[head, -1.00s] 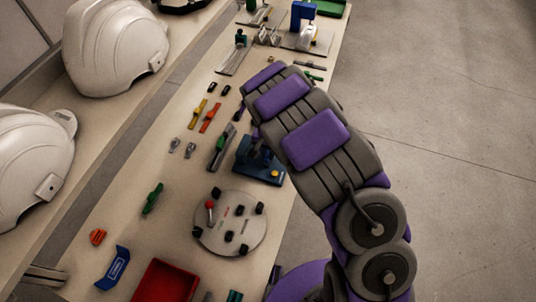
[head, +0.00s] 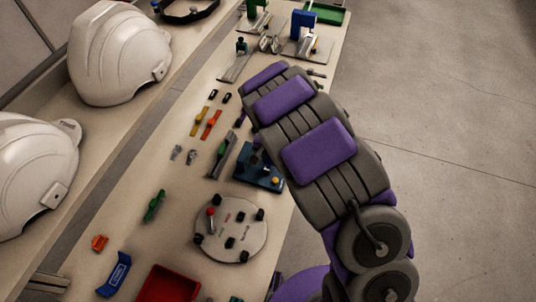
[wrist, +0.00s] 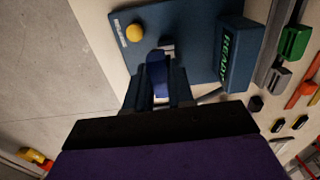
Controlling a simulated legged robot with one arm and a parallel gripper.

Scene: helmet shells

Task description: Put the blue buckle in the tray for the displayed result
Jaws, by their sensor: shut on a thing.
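The blue buckle (wrist: 156,70) is between the two dark fingers of my gripper (wrist: 158,90), which is shut on it, in the wrist view. It overlaps the blue test fixture (wrist: 188,45) behind it; I cannot tell whether they touch. The fixture has a yellow button (wrist: 134,32) and a block whose display (wrist: 229,47) reads READY in green. In the head view the fixture (head: 258,180) shows beside my arm, and my arm hides the gripper and buckle. A red tray (head: 168,284) is at the near end of the bench, and a green tray (head: 328,15) is at the far end.
A round plate with black pegs (head: 231,229) lies between the fixture and the red tray. Orange and green buckles, clips and small parts lie along the bench. White helmet shells (head: 120,55) stand at the left. Open floor lies right of the bench edge.

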